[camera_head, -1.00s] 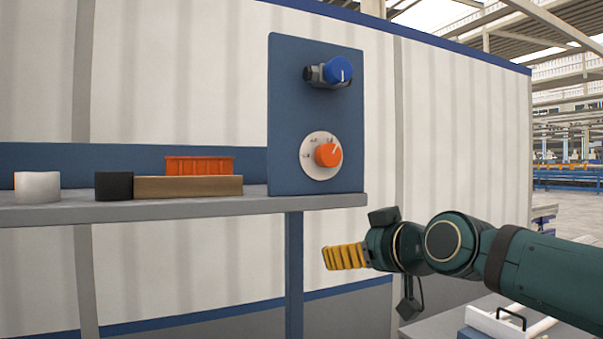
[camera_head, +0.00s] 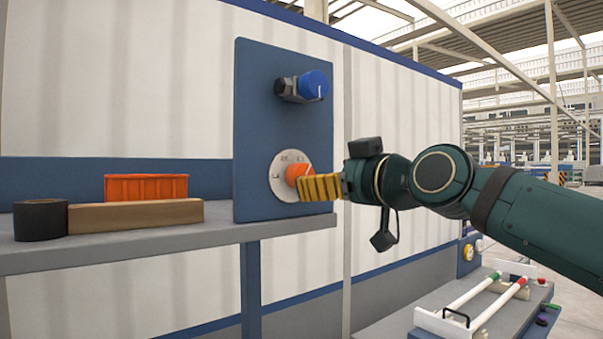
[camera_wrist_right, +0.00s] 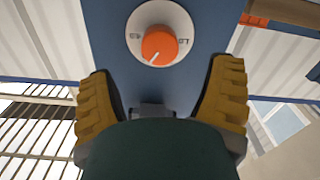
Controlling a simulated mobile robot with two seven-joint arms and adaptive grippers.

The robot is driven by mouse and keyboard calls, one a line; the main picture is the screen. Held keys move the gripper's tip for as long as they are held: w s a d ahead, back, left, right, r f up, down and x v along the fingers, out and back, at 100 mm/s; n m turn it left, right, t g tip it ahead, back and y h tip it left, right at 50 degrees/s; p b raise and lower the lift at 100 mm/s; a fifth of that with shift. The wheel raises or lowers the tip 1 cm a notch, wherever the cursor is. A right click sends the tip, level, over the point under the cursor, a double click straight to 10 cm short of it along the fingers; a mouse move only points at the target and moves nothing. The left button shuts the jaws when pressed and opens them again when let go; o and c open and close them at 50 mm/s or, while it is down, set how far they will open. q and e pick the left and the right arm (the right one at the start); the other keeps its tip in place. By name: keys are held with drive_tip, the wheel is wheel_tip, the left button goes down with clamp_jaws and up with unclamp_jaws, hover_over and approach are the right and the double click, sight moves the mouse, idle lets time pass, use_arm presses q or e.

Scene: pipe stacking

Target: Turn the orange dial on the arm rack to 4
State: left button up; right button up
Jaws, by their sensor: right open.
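The orange dial (camera_head: 292,173) sits on a white round plate on the blue upright panel (camera_head: 255,110). My right gripper (camera_head: 305,187) is in front of the panel and covers part of the dial in the head view. In the right wrist view the dial (camera_wrist_right: 160,45) shows whole, ahead of the two yellow fingers, which stand wide apart with nothing between them. The dial's white mark points toward the lower left there. The plate's figures are too small to read surely. The right gripper (camera_wrist_right: 164,95) is open. My left gripper is not in view.
A blue knob (camera_head: 313,86) is on the panel above the dial. The grey shelf (camera_head: 150,239) holds an orange crate (camera_head: 147,187), a wooden block (camera_head: 136,215) and a black roll (camera_head: 40,220). A white rack with rods (camera_head: 490,310) stands at lower right.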

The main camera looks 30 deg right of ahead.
drive_tip(key=w, duration=0.4)
drive_tip(key=w+p, duration=0.1)
drive_tip(key=w, duration=0.2)
drive_tip(key=shift+a, duration=0.3)
drive_tip(key=shift+c, duration=0.3)
drive_tip(key=c, duration=1.1)
